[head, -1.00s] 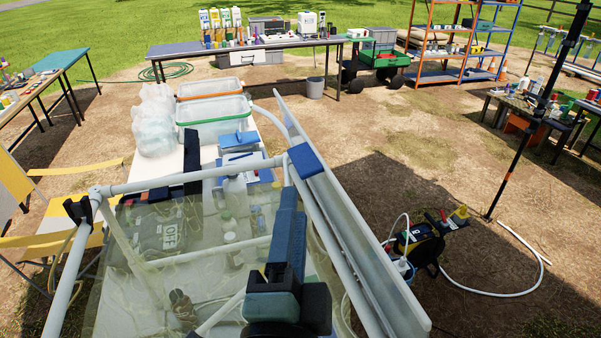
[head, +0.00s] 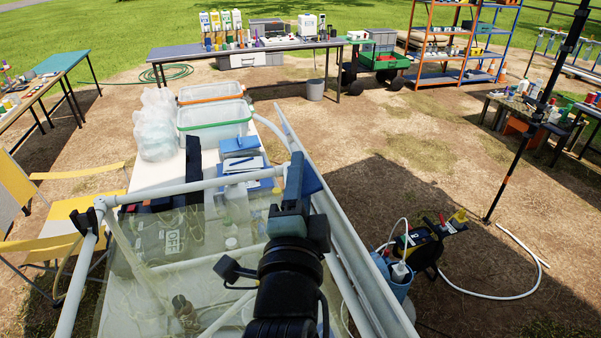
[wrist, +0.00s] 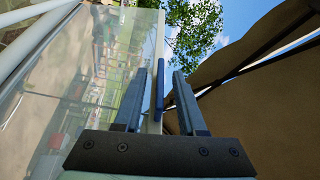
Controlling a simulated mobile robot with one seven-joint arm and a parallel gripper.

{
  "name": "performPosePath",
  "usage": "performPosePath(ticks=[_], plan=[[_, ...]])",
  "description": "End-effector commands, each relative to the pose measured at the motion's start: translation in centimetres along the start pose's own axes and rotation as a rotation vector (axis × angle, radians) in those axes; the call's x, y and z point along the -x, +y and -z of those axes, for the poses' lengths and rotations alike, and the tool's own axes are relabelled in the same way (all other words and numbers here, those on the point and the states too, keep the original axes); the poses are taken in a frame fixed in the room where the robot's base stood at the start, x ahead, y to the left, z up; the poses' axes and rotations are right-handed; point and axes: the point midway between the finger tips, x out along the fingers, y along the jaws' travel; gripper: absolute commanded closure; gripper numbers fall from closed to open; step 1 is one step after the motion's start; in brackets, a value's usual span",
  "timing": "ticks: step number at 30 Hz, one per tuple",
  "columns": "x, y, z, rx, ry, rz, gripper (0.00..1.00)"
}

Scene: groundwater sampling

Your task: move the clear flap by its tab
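The clear flap (wrist: 118,60) fills the left of the wrist view as a see-through panel with a pale edge strip. Its blue tab (wrist: 158,95) stands off that edge, seen nearly edge-on. My gripper (wrist: 154,82) is open, with one finger on each side of the tab and a visible gap to each. In the head view the blue tab (head: 311,180) shows beside my gripper (head: 294,165), partly hidden by it. Finger contact cannot be seen in the head view.
A white tube frame (head: 175,187) surrounds clear sheeting over bottles and a grey case (head: 160,240). A long pale panel (head: 365,275) runs along its right side. Beyond are tubs (head: 213,117) on the table.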

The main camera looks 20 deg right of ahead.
Motion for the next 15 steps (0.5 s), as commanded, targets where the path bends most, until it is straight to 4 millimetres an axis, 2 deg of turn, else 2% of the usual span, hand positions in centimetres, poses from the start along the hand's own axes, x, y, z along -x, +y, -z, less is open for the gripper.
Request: performPosePath(ticks=[3,4,10,15], plan=[[0.01,0.02,0.00,0.000,0.000,0.000,0.60],[0.02,0.02,0.00,0.000,0.000,0.000,0.64],[0.03,0.02,-0.01,0.000,0.000,0.000,1.00],[0.04,0.02,-0.02,0.000,0.000,0.000,1.00]])
